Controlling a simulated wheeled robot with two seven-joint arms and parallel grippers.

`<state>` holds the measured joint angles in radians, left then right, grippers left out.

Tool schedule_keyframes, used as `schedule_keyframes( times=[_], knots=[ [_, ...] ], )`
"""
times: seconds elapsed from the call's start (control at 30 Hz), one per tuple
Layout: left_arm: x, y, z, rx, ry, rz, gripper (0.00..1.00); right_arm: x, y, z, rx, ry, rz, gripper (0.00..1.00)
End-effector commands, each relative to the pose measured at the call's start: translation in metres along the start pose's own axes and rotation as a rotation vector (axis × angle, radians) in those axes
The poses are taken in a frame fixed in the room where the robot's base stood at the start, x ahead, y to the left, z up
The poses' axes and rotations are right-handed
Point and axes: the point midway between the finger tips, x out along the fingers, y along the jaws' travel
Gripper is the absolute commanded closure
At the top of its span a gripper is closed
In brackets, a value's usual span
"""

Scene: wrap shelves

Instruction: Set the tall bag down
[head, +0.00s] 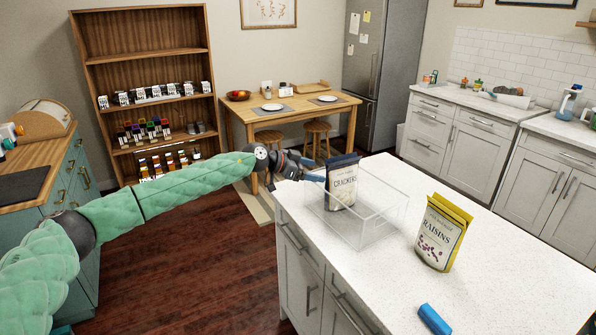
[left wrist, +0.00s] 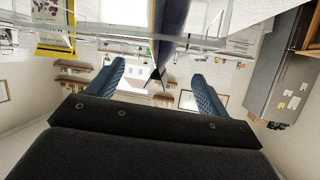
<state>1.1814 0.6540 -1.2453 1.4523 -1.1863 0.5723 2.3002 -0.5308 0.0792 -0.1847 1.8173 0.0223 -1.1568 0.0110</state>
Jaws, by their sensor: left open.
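A tall dark blue and cream bag marked Crackers (head: 342,184) stands upright inside a clear, open-topped bin (head: 376,226) on the white island counter. My left gripper (head: 318,171) is at the bin's far left side, with its fingers beside the bag's upper part. In the upside-down left wrist view, its two blue fingers (left wrist: 157,88) are spread apart and the dark bag (left wrist: 172,35) shows beyond and between them. I cannot tell whether a finger touches the bag. My right gripper is not in view.
A yellow Raisins bag (head: 442,234) stands on the counter (head: 510,265) right of the bin. A small blue object (head: 434,319) is at the front edge of the picture. The counter's right part is clear. A wooden shelf (head: 140,48) and a table (head: 300,108) stand behind.

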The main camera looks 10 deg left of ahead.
Motion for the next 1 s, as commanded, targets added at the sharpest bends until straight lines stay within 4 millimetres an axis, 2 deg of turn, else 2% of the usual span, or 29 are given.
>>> schedule_keyframes(
  times=[0.1, 0.33, 0.5, 0.83, 1.0],
  knots=[
    [-0.020, 0.000, 0.002, 0.000, 0.000, -0.001, 0.22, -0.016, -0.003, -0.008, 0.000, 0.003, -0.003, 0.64],
    [-0.045, -0.001, 0.001, 0.001, 0.001, -0.001, 0.22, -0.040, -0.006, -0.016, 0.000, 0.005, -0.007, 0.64],
    [-0.051, 0.000, -0.001, 0.001, 0.001, 0.000, 0.22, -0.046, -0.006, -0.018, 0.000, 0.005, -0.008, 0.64],
    [-0.051, 0.000, -0.001, 0.010, 0.001, 0.000, 0.22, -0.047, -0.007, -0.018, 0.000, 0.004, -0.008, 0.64],
    [-0.051, -0.002, -0.002, 0.146, 0.009, -0.011, 0.22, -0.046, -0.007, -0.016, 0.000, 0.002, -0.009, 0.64]
  ],
)
